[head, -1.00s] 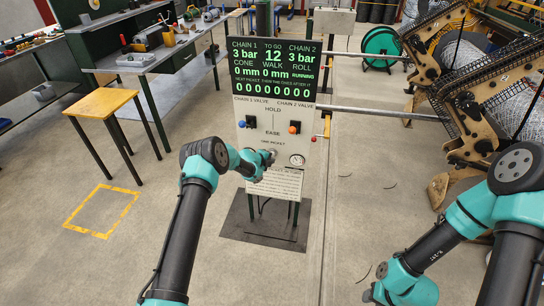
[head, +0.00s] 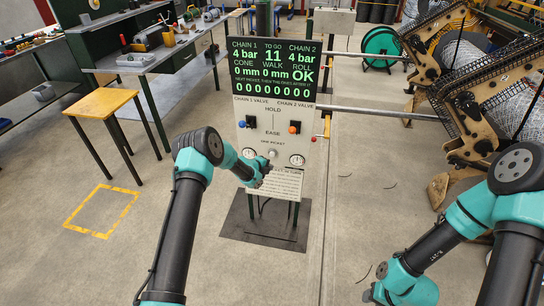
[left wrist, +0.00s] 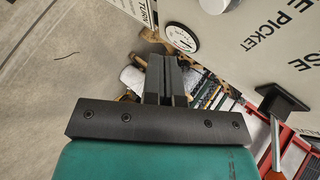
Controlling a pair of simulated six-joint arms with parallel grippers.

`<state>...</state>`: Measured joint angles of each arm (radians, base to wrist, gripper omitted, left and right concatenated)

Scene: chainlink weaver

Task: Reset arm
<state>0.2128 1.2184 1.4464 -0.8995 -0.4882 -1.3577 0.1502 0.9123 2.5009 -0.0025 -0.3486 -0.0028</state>
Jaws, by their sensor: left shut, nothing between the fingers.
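My left gripper (head: 264,168) is shut and empty, in front of the lower part of the control panel (head: 312,150), just below the one-picket button (head: 272,153). The left wrist view shows its closed fingers (left wrist: 165,80) with the panel face tilted beyond them. The panel carries a blue-knobbed chain 1 lever (head: 242,124) and an orange-knobbed chain 2 lever (head: 293,129). Its display (head: 272,68) reads 4 bar for both chains, 11 to go and roll OK. My right arm is at the lower right; its gripper is not visible.
A yellow-topped stool (head: 100,102) and a workbench (head: 165,58) stand at left. A weaving machine (head: 465,100) with mesh fills the right. A green reel (head: 380,45) is behind. A yellow floor square (head: 102,210) is empty, and the floor around it is clear.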

